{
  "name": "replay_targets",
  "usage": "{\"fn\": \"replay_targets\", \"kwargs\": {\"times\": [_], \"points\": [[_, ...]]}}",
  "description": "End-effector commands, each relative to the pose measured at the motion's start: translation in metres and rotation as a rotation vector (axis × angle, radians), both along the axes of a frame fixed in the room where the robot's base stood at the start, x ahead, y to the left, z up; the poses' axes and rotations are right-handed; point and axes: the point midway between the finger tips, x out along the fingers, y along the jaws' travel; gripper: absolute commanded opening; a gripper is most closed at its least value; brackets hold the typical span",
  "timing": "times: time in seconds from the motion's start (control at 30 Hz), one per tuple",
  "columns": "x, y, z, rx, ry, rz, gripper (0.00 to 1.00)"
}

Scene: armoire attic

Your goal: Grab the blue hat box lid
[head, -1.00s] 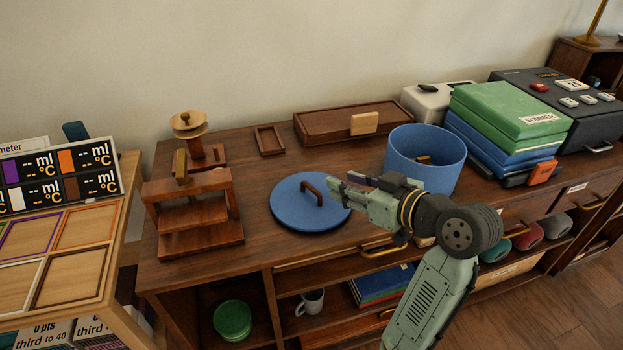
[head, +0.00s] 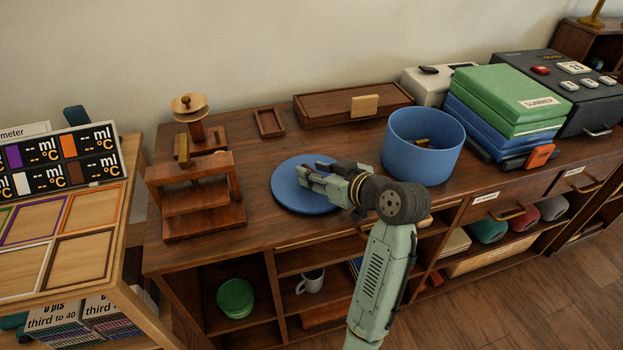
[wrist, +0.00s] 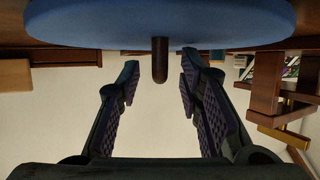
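The blue hat box lid (head: 291,195) lies flat on the wooden cabinet top. In the wrist view, which looks upside down, the lid (wrist: 160,22) spans the top. Its dark handle (wrist: 160,62) stands out from the lid's middle. My gripper (head: 312,172) is over the lid at the handle and mostly hides it in the head view. In the wrist view my gripper (wrist: 159,73) is open. Its fingers are on either side of the handle, with gaps on both sides. I cannot tell how deep the handle sits between them.
The open blue hat box (head: 424,165) stands right of the lid. A wooden press (head: 197,195) stands to the left. A small frame (head: 268,123) and a long wooden box (head: 340,108) lie behind. Stacked green and blue boxes (head: 510,95) are farther right.

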Motion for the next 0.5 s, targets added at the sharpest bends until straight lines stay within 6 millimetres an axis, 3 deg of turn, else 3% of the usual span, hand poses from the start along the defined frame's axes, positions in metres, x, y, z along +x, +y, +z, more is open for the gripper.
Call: {"fn": "replay_targets", "kwargs": {"times": [0.23, 0.5], "points": [[0.0013, 0.0008, -0.0007, 0.000, -0.002, -0.001, 0.33], [0.0012, 0.0008, -0.0005, 0.000, -0.002, -0.001, 0.15]]}}
